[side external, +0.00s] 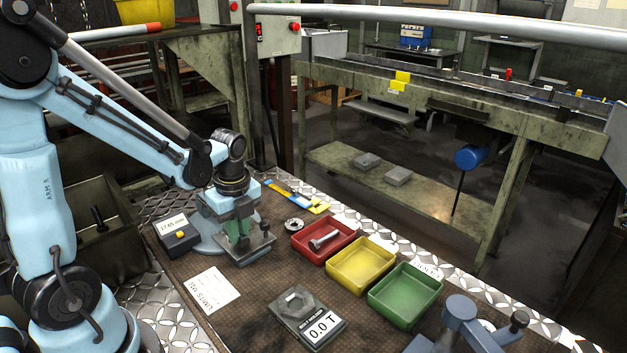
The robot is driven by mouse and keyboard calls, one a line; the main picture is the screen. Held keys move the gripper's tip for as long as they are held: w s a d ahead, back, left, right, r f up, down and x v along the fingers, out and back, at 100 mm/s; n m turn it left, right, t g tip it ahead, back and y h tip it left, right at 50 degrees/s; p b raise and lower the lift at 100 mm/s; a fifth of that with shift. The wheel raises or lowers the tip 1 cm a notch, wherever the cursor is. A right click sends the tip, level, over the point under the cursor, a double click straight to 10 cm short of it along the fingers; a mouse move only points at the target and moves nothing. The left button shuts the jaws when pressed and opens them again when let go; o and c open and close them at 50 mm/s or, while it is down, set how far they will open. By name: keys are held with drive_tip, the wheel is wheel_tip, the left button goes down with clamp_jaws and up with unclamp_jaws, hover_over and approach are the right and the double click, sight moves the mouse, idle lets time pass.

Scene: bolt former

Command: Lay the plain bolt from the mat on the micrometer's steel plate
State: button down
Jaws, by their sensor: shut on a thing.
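My gripper (243,243) points down at the steel plate (262,248), beside the micrometer's dark readout box (176,234), which shows about 17.65 mm. Its jaws are shut on a small piece, which I take for the plain bolt. The fingers hide most of it, and I cannot tell whether it touches the plate. A round blue-grey base shows behind and left of the plate. No loose bolt shows on the bare part of the brown mat (262,318).
Red (346,250), yellow (361,283) and green (405,310) trays stand right of the plate; the red one holds a bolt (324,240). A paper card (214,289) and blue-yellow calipers (297,195) lie nearby.

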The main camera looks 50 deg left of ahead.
drive_tip(key=shift+f, duration=0.4)
drive_tip(key=c, duration=1.1)
unclamp_jaws()
drive_tip(key=shift+o, duration=0.2)
drive_tip(key=shift+r, duration=0.1)
wheel_tip(320, 180, up, 12)
drive_tip(key=s+d+f+n+t, duration=0.1)
drive_tip(key=d+n+t, duration=0.6)
drive_tip(key=n, duration=1.1)
drive_tip(key=d, duration=0.3)
drive_tip(key=shift+d+f+h, duration=0.15)
drive_tip(key=shift+h, duration=0.25)
